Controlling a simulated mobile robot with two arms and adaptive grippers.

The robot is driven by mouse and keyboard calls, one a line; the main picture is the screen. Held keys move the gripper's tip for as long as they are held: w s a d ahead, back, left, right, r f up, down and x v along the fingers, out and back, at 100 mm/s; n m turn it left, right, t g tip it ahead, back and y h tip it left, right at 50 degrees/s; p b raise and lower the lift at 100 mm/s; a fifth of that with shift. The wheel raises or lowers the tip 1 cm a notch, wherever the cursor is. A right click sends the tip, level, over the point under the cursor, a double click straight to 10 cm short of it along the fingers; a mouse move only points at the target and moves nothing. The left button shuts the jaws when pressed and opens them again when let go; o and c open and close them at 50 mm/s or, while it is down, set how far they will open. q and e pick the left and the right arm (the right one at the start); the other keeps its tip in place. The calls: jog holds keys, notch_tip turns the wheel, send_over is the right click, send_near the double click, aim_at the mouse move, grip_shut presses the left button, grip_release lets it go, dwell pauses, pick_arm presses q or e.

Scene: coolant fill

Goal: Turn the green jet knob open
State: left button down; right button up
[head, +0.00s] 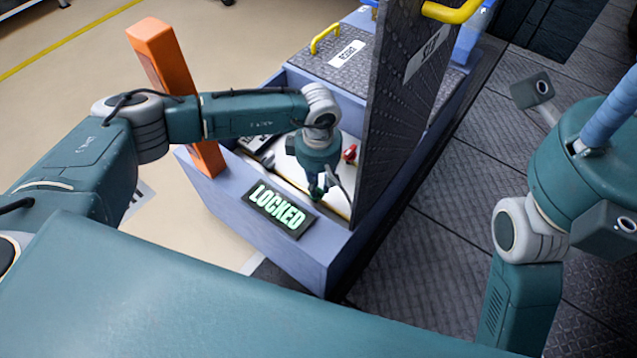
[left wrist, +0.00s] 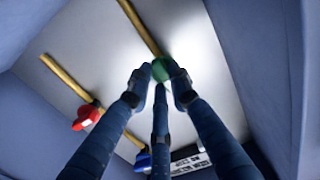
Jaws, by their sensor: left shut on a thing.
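The green jet knob (left wrist: 164,68) is a round knob at the end of a yellow pipe on a pale panel. In the left wrist view the blue fingers of my left gripper (left wrist: 163,82) are closed around its near side and hide part of it. In the head view my left gripper (head: 318,187) reaches down into the open blue-grey cabinet (head: 290,252). A sign (head: 278,210) on the cabinet's front reads LOCKED in lit green letters. My right arm stands at the right, its fingers not clearly shown.
A red knob (head: 349,153) sits beside the gripper, also in the left wrist view (left wrist: 86,117), with a blue knob (left wrist: 143,161) lower down. The raised dark lid (head: 400,110) stands close at the right. An orange post (head: 155,45) rises at the left.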

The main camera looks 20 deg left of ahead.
aim_at(318, 188)
pick_arm(q)
jog(key=c, duration=1.6)
grip_release()
jog(key=shift+o, duration=0.2)
notch_tip(318, 188, up, 8)
jog(key=shift+f, duration=0.2)
